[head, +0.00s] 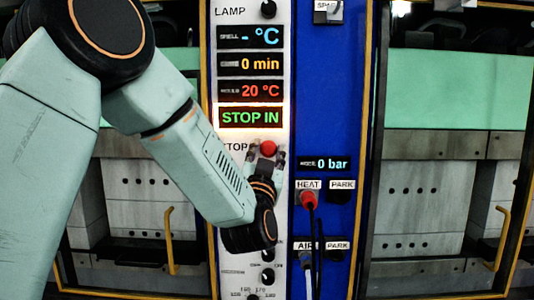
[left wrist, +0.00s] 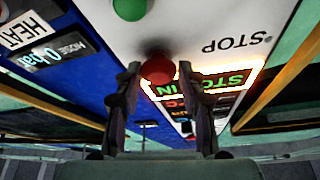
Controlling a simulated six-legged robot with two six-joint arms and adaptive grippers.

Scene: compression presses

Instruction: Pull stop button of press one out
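The red stop button (head: 268,148) sits on the white panel strip under the green STOP IN display (head: 251,117). My left gripper (head: 266,156) is at the button, with a fingertip on each side of it. In the left wrist view the red button (left wrist: 158,68) lies between the tips of the open left gripper (left wrist: 159,70). Small gaps show between the button and both fingers, so it does not look gripped. The left wrist and forearm cover the panel below the button. My right gripper is in neither view.
A green round button (left wrist: 129,8) is near the stop button in the left wrist view. The blue panel (head: 334,100) to the right carries a HEAT plug (head: 309,200) and hanging cables. Press chambers with yellow handles (head: 169,240) stand on both sides.

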